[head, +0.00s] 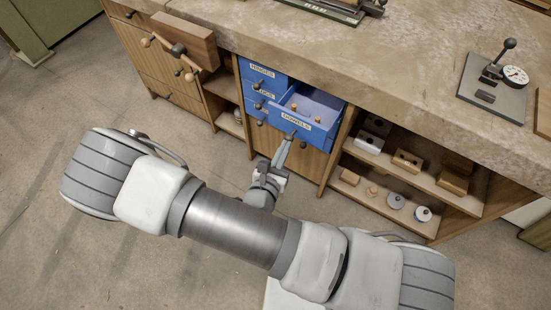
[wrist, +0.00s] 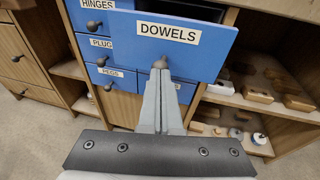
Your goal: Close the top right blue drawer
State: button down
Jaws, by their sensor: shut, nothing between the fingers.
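The top right blue drawer (head: 314,131), labelled DOWELS, stands pulled out of the blue drawer block, with a few small wooden pieces (head: 293,107) inside. Its front fills the upper middle of the wrist view (wrist: 205,50). My gripper (head: 289,141) is shut and empty, its fingertips at the lower middle of the drawer front. In the wrist view the fingertips (wrist: 160,66) overlap the front just below the label. I cannot tell whether they touch it. The drawer's knob is mostly hidden behind the fingertips in the wrist view.
The HINGES drawer (wrist: 88,20) and other blue drawers on the left look shut. Right of the block, open shelves (head: 415,178) hold wooden blocks and round parts. A wooden vise (head: 188,40) juts out at the left. The worktop (head: 390,60) overhangs above. Floor in front is clear.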

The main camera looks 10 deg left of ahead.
jog(key=w+d, duration=0.1)
jog(key=w, duration=0.2)
jog(key=w+d+p, duration=0.1)
jog(key=w+d, duration=0.1)
jog(key=w, duration=0.2)
jog(key=w+d, duration=0.1)
jog(key=w, duration=0.2)
jog(key=shift+w+d+p, duration=0.3)
jog(key=shift+w+p, duration=0.05)
jog(key=shift+w, duration=0.05)
jog(key=shift+w+r, duration=0.1)
jog(key=shift+w, duration=0.15)
jog(key=shift+s, duration=0.1)
